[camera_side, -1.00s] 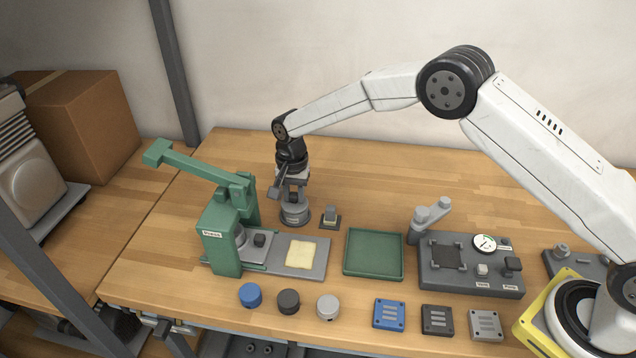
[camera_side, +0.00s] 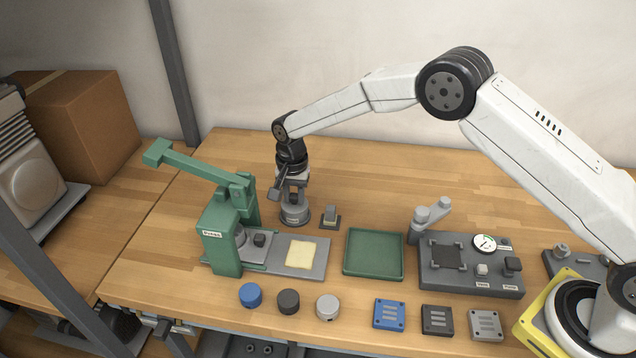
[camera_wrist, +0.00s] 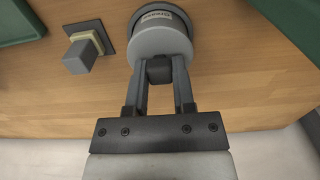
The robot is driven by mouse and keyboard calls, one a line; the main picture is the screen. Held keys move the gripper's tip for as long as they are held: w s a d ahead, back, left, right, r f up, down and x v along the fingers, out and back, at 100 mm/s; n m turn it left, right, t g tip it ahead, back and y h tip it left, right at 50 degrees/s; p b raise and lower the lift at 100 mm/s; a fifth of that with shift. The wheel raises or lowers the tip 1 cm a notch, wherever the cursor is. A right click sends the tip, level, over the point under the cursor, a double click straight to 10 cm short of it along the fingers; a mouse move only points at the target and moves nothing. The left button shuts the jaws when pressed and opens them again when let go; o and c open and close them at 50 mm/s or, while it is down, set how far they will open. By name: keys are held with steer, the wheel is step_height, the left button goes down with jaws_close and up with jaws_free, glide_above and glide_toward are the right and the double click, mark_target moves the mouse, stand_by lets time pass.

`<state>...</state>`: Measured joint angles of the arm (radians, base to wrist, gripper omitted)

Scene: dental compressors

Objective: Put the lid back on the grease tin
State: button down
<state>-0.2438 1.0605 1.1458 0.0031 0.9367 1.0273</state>
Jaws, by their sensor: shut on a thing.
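The grease tin (camera_side: 295,217) is a round grey tin standing on the bench behind the green press. In the wrist view its labelled side (camera_wrist: 163,17) shows just beyond the lid. The grey lid (camera_wrist: 160,42) sits on or right over the tin's top; I cannot tell whether it is fully seated. My gripper (camera_side: 293,197) points down at the tin. In the wrist view my gripper (camera_wrist: 159,72) is shut on the dark knob (camera_wrist: 159,70) of the lid. The tin's opening is hidden under the lid.
The green press (camera_side: 222,240) stands close in front and left. A small grey block on a dark plate (camera_side: 330,218) is just right of the tin. A green tray (camera_side: 374,252) and a grey gauge fixture (camera_side: 470,265) stand further right. The bench behind the tin is clear.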

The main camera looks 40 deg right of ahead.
stand_by(0.8)
steer(key=shift+c, duration=1.9)
jaws_free()
steer(key=shift+o, duration=0.3)
steer(key=o, duration=0.3)
steer(key=shift+r, duration=0.15)
steer(key=shift+r, duration=3.35)
